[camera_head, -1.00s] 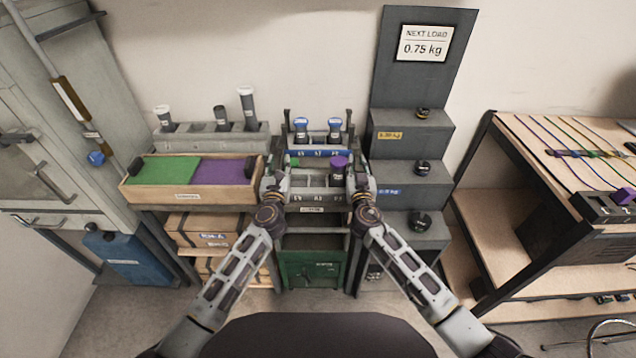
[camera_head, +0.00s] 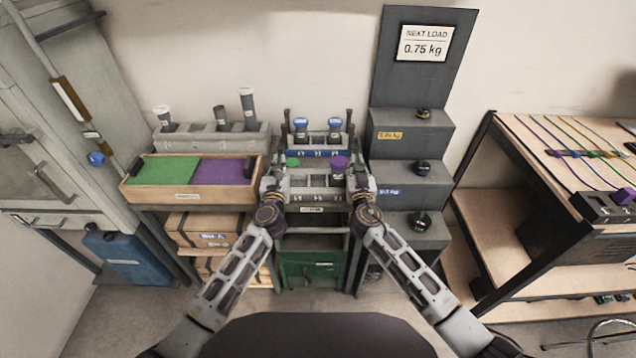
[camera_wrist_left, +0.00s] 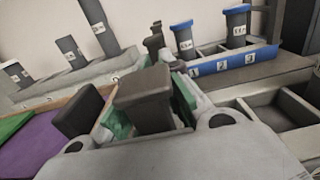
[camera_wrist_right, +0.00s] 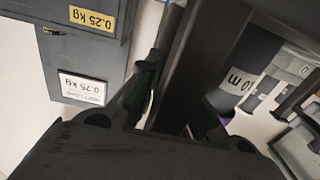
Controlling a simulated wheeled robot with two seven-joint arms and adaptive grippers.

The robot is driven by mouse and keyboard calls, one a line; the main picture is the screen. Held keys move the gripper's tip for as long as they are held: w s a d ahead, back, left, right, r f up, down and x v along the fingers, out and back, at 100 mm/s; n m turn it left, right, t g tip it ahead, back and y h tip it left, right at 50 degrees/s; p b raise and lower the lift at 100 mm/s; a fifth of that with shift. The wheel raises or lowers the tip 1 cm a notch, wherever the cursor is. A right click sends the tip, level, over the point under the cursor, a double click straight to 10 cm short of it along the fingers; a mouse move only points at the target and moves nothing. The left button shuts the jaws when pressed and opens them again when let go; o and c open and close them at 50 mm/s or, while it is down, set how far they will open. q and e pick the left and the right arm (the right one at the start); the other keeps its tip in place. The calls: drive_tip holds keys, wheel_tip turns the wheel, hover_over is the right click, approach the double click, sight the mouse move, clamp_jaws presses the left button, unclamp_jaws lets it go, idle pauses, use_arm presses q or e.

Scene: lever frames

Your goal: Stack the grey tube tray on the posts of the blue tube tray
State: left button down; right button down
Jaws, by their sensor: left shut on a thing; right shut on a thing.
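The grey tube tray (camera_head: 315,196) is between my two grippers in the head view, in front of the blue tube tray. It carries a purple-capped tube (camera_head: 338,164) and a green-capped one (camera_head: 292,162). My left gripper (camera_head: 276,178) is shut on its left end, on a dark upright handle (camera_wrist_left: 146,98) in the left wrist view. My right gripper (camera_head: 359,180) is shut on its right end, a dark bar (camera_wrist_right: 203,60) in the right wrist view. The blue tube tray (camera_head: 318,154) holds two blue-capped tubes and has dark posts (camera_head: 287,122) at its ends. The grey tray's underside is hidden.
A wooden box (camera_head: 187,198) with green and purple halves stands left, before a grey rack (camera_head: 212,140) of tubes. Dark steps (camera_head: 408,170) with weights rise close to the right gripper. A wooden bench (camera_head: 570,150) stands further right.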

use_arm(q)
drive_tip(key=shift+r, duration=0.3)
use_arm(e)
drive_tip(key=shift+r, duration=0.3)
